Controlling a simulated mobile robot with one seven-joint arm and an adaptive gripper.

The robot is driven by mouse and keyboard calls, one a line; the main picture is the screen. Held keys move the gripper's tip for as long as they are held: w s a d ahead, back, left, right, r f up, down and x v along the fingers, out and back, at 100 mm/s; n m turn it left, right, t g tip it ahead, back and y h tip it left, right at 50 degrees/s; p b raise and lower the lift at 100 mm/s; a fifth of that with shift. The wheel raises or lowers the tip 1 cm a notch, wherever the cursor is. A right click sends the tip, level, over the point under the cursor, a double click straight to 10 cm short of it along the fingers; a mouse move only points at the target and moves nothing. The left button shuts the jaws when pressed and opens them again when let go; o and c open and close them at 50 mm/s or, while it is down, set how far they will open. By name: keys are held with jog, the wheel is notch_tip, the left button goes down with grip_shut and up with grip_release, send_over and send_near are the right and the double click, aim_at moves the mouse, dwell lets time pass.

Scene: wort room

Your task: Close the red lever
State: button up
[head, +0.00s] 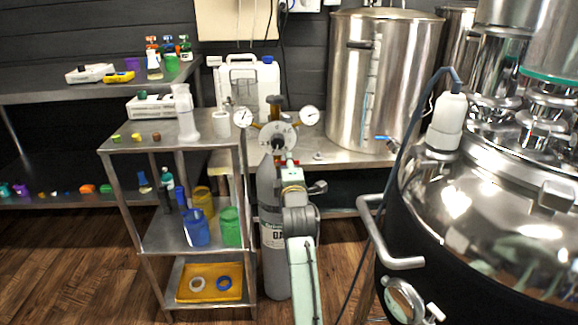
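The lever that shows is a blue-handled one (386,139) on a valve at the lower right of the steel kettle (383,85). My arm rises from the bottom middle, in front of a grey gas cylinder (272,235) with two round gauges (309,116). My gripper (280,150) is at the arm's far end, close to the cylinder's top in the picture. Its fingers cannot be told apart from the fittings there, so I cannot see whether it is open or touches anything.
A steel shelf cart (146,245) with cups and an orange tray (212,294) stands left of the cylinder. A large shiny vessel (470,225) with a projecting handle (385,245) fills the right. A white canister (248,82) stands behind. Wooden floor shows at the lower left.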

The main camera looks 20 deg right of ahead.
jog(key=shift+o, duration=0.5)
jog(key=v, duration=0.7)
jog(key=shift+s, duration=0.3)
jog(key=shift+a, duration=0.15)
